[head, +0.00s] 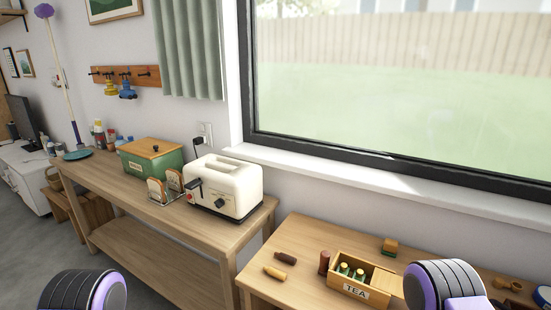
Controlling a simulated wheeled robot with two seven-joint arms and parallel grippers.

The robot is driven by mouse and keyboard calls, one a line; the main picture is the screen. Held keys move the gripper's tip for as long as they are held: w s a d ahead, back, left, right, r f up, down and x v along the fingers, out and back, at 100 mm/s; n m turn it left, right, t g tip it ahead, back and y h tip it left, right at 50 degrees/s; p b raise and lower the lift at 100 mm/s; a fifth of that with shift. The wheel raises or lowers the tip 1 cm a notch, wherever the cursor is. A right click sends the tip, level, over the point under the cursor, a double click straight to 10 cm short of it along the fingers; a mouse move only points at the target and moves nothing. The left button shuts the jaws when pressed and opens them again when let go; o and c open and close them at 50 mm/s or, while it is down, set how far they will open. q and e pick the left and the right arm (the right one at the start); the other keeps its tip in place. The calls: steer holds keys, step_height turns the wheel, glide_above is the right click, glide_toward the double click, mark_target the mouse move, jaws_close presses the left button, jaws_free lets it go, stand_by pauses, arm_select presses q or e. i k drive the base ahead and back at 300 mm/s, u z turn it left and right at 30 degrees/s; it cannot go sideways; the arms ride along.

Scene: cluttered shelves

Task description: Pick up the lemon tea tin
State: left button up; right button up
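A wooden box marked TEA (355,291) stands on the low wooden table at the bottom right. Small green tins with pale tops (359,274) stand in its left part; the right part looks empty. A dark red cylinder (324,262) stands upright just left of the box. A small yellow-brown block with some green (389,247) stands behind the box. I cannot read any tin's label, so I cannot tell which one is the lemon tea tin. Neither gripper shows; only parts of my arms are at the bottom edge, apart from the tins.
Two small wooden-looking pieces (280,266) lie left of the box. Small brown items (507,283) are at the right. A cream toaster (223,187), a toast rack (167,188) and a green bread box (151,160) stand on the longer table (130,196). A window sill runs behind.

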mark_target(342, 269)
steer(key=k, duration=0.65)
steer(key=z, duration=0.5)
steer(key=i, duration=1.15)
steer(key=z, duration=0.05)
